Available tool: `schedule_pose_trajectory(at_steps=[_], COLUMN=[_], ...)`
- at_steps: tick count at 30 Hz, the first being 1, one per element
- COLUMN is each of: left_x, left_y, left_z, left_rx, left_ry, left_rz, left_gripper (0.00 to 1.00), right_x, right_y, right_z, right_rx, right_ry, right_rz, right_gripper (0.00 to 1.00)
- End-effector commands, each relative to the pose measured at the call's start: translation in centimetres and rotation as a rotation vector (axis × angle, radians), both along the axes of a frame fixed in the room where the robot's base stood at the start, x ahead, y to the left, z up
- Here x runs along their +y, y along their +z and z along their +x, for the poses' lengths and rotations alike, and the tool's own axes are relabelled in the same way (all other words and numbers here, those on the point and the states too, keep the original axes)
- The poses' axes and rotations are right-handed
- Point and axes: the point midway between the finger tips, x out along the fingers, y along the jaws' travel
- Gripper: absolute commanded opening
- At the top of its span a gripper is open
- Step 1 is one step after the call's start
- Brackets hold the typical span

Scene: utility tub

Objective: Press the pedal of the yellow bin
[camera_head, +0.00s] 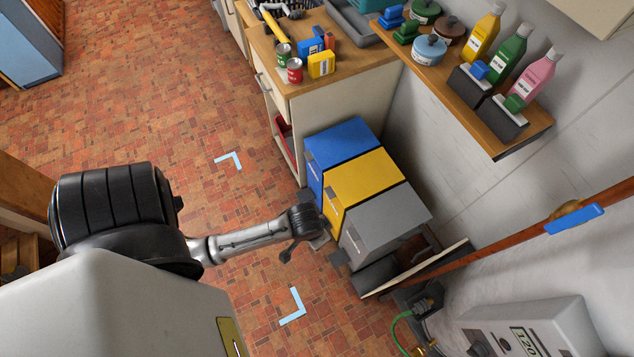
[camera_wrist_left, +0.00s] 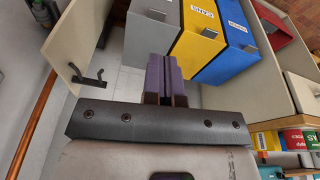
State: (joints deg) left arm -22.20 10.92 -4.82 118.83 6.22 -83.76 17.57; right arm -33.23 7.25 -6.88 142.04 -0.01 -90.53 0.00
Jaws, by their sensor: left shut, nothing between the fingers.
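The yellow bin (camera_head: 362,182) stands between a blue bin and a grey bin, its lid closed. In the wrist view the yellow bin (camera_wrist_left: 194,42) shows a white label reading CANS. My left gripper (camera_head: 319,240) is low in front of the yellow and grey bins. It hides the floor at the yellow bin's foot, so I cannot make out its pedal or tell whether it is touched. In the wrist view the left gripper's purple fingers (camera_wrist_left: 165,75) are together and empty. My right gripper is in neither view.
The blue bin (camera_head: 340,143) and grey bin (camera_head: 388,222) flank the yellow one. A dark pedal (camera_head: 338,258) juts from the grey bin's foot. A counter (camera_head: 340,82) with cans and boxes is behind, a shelf (camera_head: 515,130) with bottles on the wall. Tiled floor (camera_head: 200,120) is clear.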

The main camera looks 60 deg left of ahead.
Motion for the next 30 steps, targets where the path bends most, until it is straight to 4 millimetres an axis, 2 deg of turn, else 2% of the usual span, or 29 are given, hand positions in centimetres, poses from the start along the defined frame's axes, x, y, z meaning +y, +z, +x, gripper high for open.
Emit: schedule_pose_trajectory(at_steps=[1,6,18,30], left_x=[0.6,2.3,7.1,12.6], left_y=[-3.6,-10.5,-25.8,-39.7], left_z=[0.6,2.2,5.7,8.5], left_rx=[0.010,0.038,0.091,0.132], left_ry=[0.030,0.140,0.423,0.744], left_rz=[-0.003,-0.016,-0.045,-0.075], left_gripper=[0.00,0.00,0.00,0.00], right_x=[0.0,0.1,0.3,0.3], right_y=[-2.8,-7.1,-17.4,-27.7], right_z=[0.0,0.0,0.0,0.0], right_rx=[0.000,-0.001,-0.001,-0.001], right_ry=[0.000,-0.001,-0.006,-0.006], right_rz=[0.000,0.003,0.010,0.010], right_gripper=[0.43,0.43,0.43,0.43])
